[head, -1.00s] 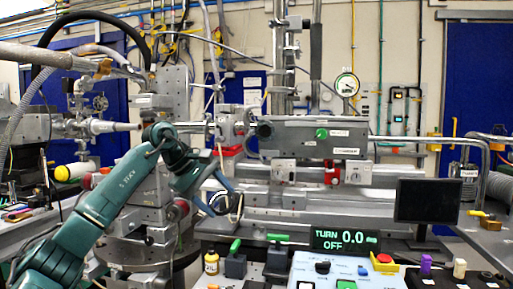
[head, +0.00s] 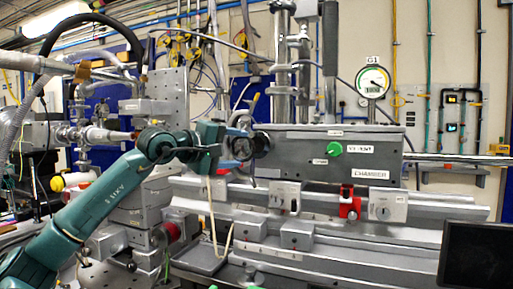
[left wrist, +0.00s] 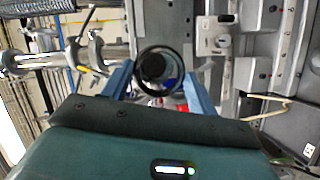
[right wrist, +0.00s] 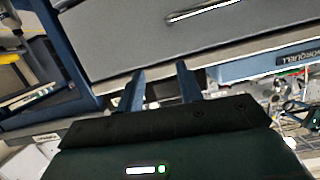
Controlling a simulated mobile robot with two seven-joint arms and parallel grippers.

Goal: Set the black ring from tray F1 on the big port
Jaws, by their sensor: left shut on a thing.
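My left gripper (head: 228,143) is shut on the black ring (head: 239,148) and holds it up at the left end of the grey chamber (head: 330,142). In the left wrist view the ring (left wrist: 160,93) stands between the blue fingers, its opening facing the camera. Through it I see a dark round shape, which may be the big port. In the head view a dark round end (head: 260,145) shows just right of the ring; I cannot tell whether they touch. My right gripper (right wrist: 158,75) is open and empty. I cannot make out tray F1.
A dark monitor (head: 478,255) is at lower right. Grey stages and pipes crowd the left. A grey panel (right wrist: 200,40) lies ahead of my right gripper.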

